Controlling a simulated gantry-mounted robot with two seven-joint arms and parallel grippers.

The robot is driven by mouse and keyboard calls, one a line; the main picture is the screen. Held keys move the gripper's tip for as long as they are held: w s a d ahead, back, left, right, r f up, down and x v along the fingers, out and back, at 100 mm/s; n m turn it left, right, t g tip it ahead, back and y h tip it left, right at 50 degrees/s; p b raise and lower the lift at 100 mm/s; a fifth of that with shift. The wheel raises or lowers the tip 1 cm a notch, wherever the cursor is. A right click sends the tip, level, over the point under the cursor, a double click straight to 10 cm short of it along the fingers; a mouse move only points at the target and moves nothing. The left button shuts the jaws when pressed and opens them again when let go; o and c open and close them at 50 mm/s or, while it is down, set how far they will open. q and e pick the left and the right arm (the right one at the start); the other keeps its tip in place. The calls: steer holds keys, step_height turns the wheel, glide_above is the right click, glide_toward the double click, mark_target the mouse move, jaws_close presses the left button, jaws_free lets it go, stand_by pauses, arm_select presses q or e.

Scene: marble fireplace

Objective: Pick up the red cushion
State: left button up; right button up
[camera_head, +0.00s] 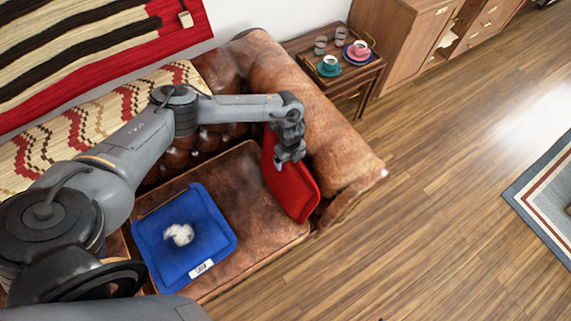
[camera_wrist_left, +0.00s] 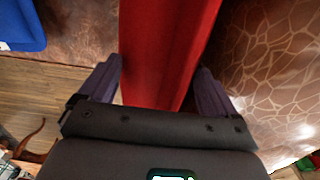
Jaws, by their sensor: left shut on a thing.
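The red cushion (camera_head: 289,187) leans on its edge against the inner side of the brown leather sofa's right arm in the head view. My left gripper (camera_head: 283,160) reaches over its upper part from the left and is shut on it. In the left wrist view the red cushion (camera_wrist_left: 165,60) runs between the two fingers of the left gripper (camera_wrist_left: 158,85), one finger on each side. The cushion's lower edge is close to the seat; I cannot tell whether it touches. My right gripper is not in view.
A blue cushion (camera_head: 185,236) with a white fluffy patch lies on the sofa seat. The sofa arm (camera_head: 310,110) stands close on the right. A side table (camera_head: 337,72) with cups and glasses is behind it. Open wooden floor (camera_head: 440,180) lies to the right.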

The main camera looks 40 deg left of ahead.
arm_select(q)
steer(key=shift+c, duration=1.3)
steer(key=shift+r, duration=0.15)
